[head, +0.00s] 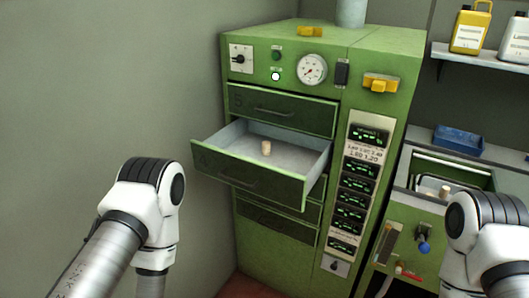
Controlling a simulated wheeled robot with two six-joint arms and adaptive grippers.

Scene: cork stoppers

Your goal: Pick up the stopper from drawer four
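A small tan cork stopper (266,148) stands upright on the pale floor of an open drawer (250,182) in the green cabinet. The drawer is pulled well out, and its front label is too faint to read surely. Nothing touches the stopper. My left arm shows at the lower left and my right arm at the lower right, both apart from the drawer. Neither gripper's fingers are in view.
A closed drawer (282,108) sits above the open one, with more drawer fronts below. Another cork-like piece (445,192) shows at an open-topped unit on the right. A blue tray (458,139) lies behind it. A grey wall bounds the left.

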